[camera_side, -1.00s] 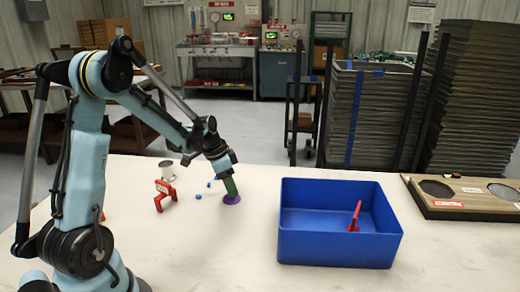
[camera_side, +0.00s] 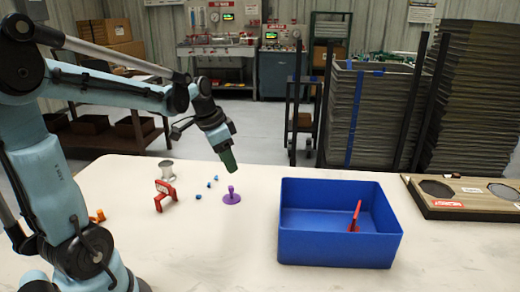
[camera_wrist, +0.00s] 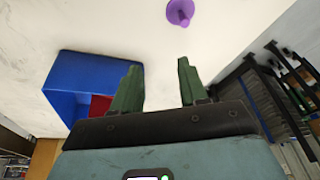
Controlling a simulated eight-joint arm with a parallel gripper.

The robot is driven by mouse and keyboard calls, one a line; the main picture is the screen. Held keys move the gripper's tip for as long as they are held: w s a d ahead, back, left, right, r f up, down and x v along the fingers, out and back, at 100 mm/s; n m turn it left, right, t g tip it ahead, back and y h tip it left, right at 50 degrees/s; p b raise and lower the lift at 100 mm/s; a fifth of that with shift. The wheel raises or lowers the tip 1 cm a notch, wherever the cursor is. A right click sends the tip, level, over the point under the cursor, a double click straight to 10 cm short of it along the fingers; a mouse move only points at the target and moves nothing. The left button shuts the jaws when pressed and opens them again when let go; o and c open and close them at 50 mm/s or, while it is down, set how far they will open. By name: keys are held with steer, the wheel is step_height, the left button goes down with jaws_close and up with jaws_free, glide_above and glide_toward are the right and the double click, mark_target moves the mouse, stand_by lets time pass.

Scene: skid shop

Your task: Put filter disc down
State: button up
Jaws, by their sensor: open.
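The filter disc, a purple disc with an upright knob (camera_side: 231,198), sits flat on the white table to the left of the blue bin. It also shows at the top of the wrist view (camera_wrist: 180,12). My gripper (camera_side: 229,165) is above the disc and apart from it. In the wrist view its two green fingers (camera_wrist: 158,82) are spread with nothing between them.
The blue bin (camera_side: 340,246) holds a red part (camera_side: 355,216). A red bracket (camera_side: 165,192), a grey metal cup (camera_side: 167,169) and several small blue pieces (camera_side: 198,197) lie left of the disc. A wooden panel with round openings (camera_side: 466,205) lies at the right.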

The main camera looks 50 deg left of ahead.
steer(key=s+d+n+t, duration=0.1)
steer(key=s+d, duration=0.2)
steer(key=d, duration=0.4)
steer(key=s+d+n+t, duration=0.1)
steer(key=s+d+t, duration=0.1)
steer(key=d, duration=0.6)
steer(key=shift+s+f+n+t, duration=0.25)
steer(key=shift+s+n+t, duration=0.05)
steer(key=shift+s, duration=0.15)
